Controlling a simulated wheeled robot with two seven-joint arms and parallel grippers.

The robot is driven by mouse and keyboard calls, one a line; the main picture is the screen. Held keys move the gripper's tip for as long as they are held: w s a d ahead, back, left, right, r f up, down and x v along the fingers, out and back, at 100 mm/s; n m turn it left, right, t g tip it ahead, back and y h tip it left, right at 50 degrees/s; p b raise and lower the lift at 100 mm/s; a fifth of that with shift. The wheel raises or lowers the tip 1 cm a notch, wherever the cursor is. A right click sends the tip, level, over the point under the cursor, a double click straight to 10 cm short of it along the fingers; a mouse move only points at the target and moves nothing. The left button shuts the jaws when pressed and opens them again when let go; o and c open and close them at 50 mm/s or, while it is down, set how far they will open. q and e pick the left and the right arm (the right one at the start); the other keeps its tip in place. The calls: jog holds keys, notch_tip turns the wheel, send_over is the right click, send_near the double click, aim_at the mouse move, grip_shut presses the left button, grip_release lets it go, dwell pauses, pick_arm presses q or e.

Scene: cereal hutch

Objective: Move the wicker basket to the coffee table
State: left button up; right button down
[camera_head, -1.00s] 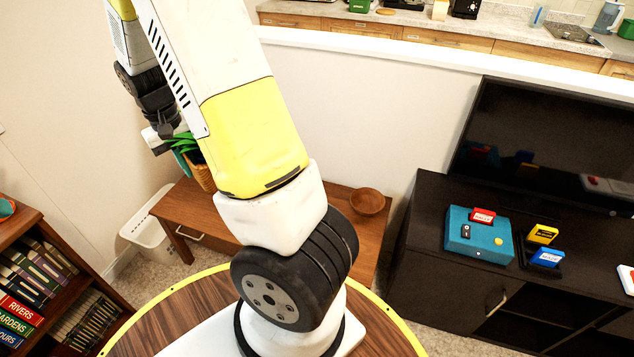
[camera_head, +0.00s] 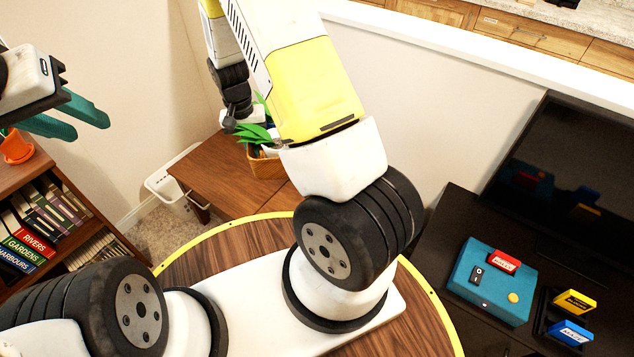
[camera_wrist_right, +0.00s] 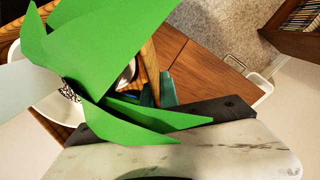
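The wicker basket (camera_head: 266,166) is on a low brown wooden table (camera_head: 218,172) in the head view, partly hidden by my right arm. Green leaves (camera_head: 257,134) show at its top. My right gripper (camera_head: 262,143) is at the leaves and the basket's upper edge; its fingers are mostly hidden. In the right wrist view, large green leaves (camera_wrist_right: 110,40) cover much of the picture, and one teal finger (camera_wrist_right: 167,90) shows behind them. I cannot tell whether it grips the basket. My left gripper (camera_head: 90,127) is raised at the left, empty, its two teal fingers apart.
A bookshelf (camera_head: 75,245) with an orange pot (camera_head: 16,147) stands at the left, below my left gripper. A white bin (camera_head: 160,184) stands beside the low table. A black cabinet (camera_head: 455,225) with a teal box (camera_head: 490,285) and a television is at the right.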

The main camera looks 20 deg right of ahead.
jog(key=s+a+f+m, duration=0.1)
jog(key=s+f+m, duration=0.2)
jog(key=f, duration=0.7)
jog(key=s+a+f+m, duration=0.2)
jog(key=s+f+m, duration=0.1)
jog(key=f, duration=0.7)
jog(key=s+a+f+m, duration=0.1)
jog(key=s+f+m, duration=0.2)
jog(key=f, duration=0.7)
send_over(290, 209)
jog(key=s, duration=0.3)
jog(key=shift+w+a+f+g, duration=0.25)
jog(key=shift+f+g, duration=0.05)
jog(key=shift+f, duration=2.05)
jog(key=c, duration=2.1)
grip_release()
jog(key=shift+f, duration=0.15)
jog(key=o, duration=0.5)
